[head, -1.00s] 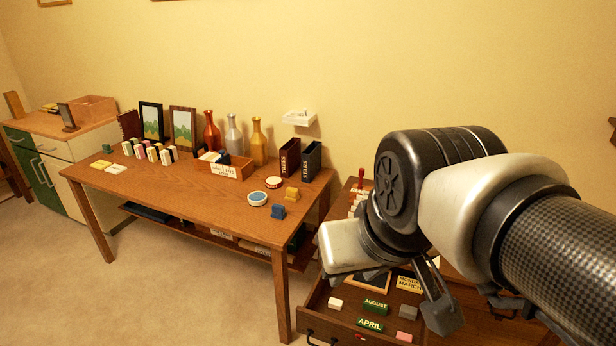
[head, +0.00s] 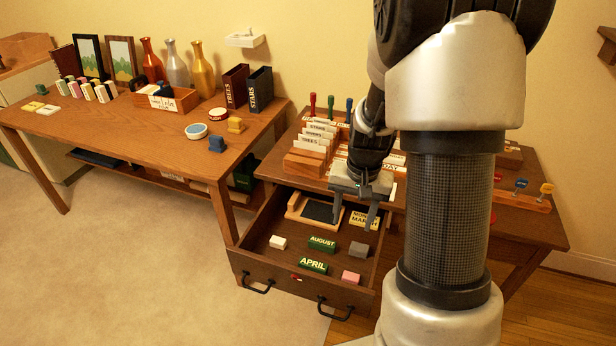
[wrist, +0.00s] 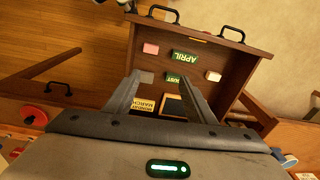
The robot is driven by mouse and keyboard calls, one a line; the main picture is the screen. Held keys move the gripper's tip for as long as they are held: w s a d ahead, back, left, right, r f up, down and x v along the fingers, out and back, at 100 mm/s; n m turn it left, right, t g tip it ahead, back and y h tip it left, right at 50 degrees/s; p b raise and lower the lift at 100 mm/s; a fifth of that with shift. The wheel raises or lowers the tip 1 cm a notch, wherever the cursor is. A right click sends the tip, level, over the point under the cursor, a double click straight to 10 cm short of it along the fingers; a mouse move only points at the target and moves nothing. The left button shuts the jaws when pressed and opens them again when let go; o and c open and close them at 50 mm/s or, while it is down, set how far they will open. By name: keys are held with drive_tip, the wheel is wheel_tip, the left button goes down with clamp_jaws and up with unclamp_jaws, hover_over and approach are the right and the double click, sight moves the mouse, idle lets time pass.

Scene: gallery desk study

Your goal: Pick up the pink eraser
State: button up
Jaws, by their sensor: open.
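The pink eraser (head: 350,277) is a small block lying in the front right part of the open drawer (head: 268,254), beside the green APRIL block (head: 313,265). In the wrist view the pink eraser (wrist: 151,48) lies left of the APRIL block, beyond my fingertips. My gripper (head: 353,222) is open and empty, pointing down over the back of the drawer. Both fingers also show in the wrist view (wrist: 161,78). The eraser is apart from the fingers and fully visible.
The drawer also holds a white block (head: 278,242), a grey block (head: 359,249), the green AUGUST block (head: 322,243), a yellow MONDAY MARCH card (head: 364,220) and a dark framed tray (head: 318,211). The desk top above carries card racks (head: 306,160). A side table (head: 120,125) stands left.

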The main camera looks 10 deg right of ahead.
drive_tip(key=m+b, duration=0.1)
approach(351, 276)
wheel_tip(351, 276, down, 3)
drive_tip(key=b, duration=0.2)
drive_tip(key=shift+w+r+g+b, duration=0.2)
drive_tip(key=shift+g+b, duration=0.1)
drive_tip(key=shift+g, duration=0.1)
drive_tip(key=shift+w+f+b, duration=0.1)
drive_tip(key=shift+f+b, duration=0.7)
drive_tip(key=shift+f, duration=2.3)
drive_tip(key=c, duration=0.8)
wheel_tip(351, 276, up, 10)
drive_tip(key=shift+r+p, duration=0.1)
drive_tip(key=shift+p, duration=1.05)
